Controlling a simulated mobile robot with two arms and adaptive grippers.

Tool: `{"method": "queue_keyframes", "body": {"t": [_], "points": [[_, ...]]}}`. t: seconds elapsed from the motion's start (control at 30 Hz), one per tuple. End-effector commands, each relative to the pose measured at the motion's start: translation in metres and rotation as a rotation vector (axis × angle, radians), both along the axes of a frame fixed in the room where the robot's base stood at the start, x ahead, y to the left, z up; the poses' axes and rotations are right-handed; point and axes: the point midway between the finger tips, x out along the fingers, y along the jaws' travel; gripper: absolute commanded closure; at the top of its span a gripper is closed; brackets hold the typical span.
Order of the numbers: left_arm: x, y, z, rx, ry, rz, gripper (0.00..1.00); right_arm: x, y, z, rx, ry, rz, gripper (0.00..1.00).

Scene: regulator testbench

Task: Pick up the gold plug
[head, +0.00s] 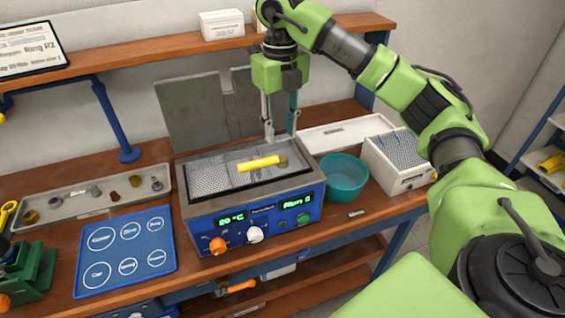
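My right gripper (280,122) hangs pointing down above the back of the blue bath unit (262,222), with its two fingers apart and nothing between them. A grey parts tray (75,212) on the left of the bench holds several small parts. Among them are a brownish-gold part (135,181) and a darker brown one (113,195); they are too small to tell which is the gold plug. The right gripper is well to the right of this tray and higher. My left gripper is not in view.
The bath has a mesh basket with a yellow handle (258,164) below the gripper. A teal bowl (344,178) and a white box (398,165) stand to its right. A blue mat (127,250) with circles lies in front of the tray. A green vise (28,272) is at far left.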

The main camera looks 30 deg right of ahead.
Motion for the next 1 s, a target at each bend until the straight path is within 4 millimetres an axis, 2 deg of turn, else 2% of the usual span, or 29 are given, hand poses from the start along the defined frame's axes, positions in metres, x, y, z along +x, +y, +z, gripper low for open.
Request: {"method": "queue_keyframes", "body": {"t": [0.1, 0.27, 0.37, 0.47, 0.6, 0.9, 1.0], "points": [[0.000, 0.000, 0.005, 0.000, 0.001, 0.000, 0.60, -0.001, 0.000, -0.015, -0.001, 0.004, 0.002, 0.70], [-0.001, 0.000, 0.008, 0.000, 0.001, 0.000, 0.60, -0.001, 0.000, -0.024, -0.001, 0.002, 0.001, 0.70], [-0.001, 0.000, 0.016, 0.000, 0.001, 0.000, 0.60, -0.004, -0.001, -0.033, -0.002, 0.005, 0.002, 0.70], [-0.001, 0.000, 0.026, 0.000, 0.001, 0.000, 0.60, -0.008, -0.001, -0.048, -0.002, 0.007, 0.002, 0.70], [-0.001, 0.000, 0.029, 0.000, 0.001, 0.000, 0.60, -0.007, -0.001, -0.067, -0.001, 0.004, 0.001, 0.70], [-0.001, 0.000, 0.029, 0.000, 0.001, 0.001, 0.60, -0.006, 0.000, -0.074, 0.000, 0.001, 0.002, 0.70], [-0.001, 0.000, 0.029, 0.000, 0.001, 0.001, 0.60, -0.006, 0.000, -0.074, 0.000, 0.001, 0.002, 0.96]]}}
